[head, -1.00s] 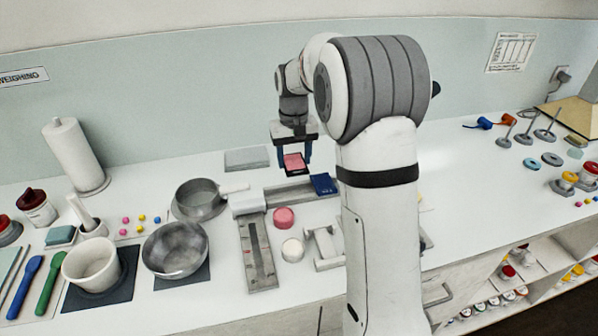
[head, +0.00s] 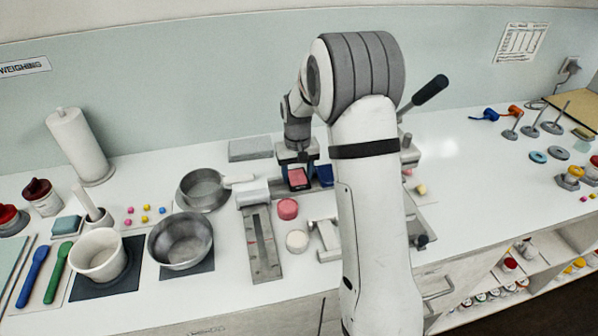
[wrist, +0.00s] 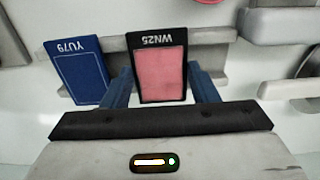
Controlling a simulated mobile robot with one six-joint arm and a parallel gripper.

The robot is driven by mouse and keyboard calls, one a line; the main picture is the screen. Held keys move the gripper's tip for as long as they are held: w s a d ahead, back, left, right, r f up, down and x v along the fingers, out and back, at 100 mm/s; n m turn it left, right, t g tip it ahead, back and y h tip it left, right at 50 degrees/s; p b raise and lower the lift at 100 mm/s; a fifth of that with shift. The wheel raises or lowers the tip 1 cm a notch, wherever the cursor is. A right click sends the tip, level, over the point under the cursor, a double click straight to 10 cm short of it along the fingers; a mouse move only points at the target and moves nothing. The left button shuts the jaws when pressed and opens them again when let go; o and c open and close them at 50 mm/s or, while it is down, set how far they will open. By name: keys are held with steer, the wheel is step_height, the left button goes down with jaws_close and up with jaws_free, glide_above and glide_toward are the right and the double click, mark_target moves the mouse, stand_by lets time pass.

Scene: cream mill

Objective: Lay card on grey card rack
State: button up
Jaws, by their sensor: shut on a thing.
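My gripper (wrist: 160,88) is shut on a black-edged card with a pink face (wrist: 158,75), marked WN25. The card also shows between the fingers in the head view (head: 298,178). The grey card rack (wrist: 215,35) is a long bar behind and beneath the held card. The card overlaps it in the wrist view; I cannot tell whether they touch. A blue card (wrist: 78,72), marked YU79, leans on the rack to the left in the wrist view. In the head view, the blue card (head: 326,175) is right of my gripper, partly hidden.
A grey slotted ruler-like block (head: 262,245), a pink puck (head: 288,209) and a white puck (head: 297,240) lie in front of the rack. A pan (head: 203,190) and a metal bowl (head: 180,242) stand to the left. A flat grey pad (head: 250,149) lies behind.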

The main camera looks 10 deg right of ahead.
mark_target(298, 179)
steer(key=shift+f, duration=0.1)
steer(key=o, duration=1)
step_height(298, 179, up, 12)
steer(key=b, duration=0.2)
steer(key=s+r+t, duration=0.1)
steer(key=s+r, duration=0.2)
steer(key=s, duration=0.5)
steer(key=s+r+t, duration=0.1)
steer(key=s+r, duration=0.1)
steer(key=s, duration=0.6)
steer(key=shift+t, duration=0.5)
steer(key=s+f, duration=0.1)
steer(key=s, duration=0.3)
steer(key=s+f, duration=0.1)
steer(key=s, duration=0.4)
steer(key=s+a+f, duration=0.1)
steer(key=s, duration=0.4)
steer(key=shift+f, duration=0.1)
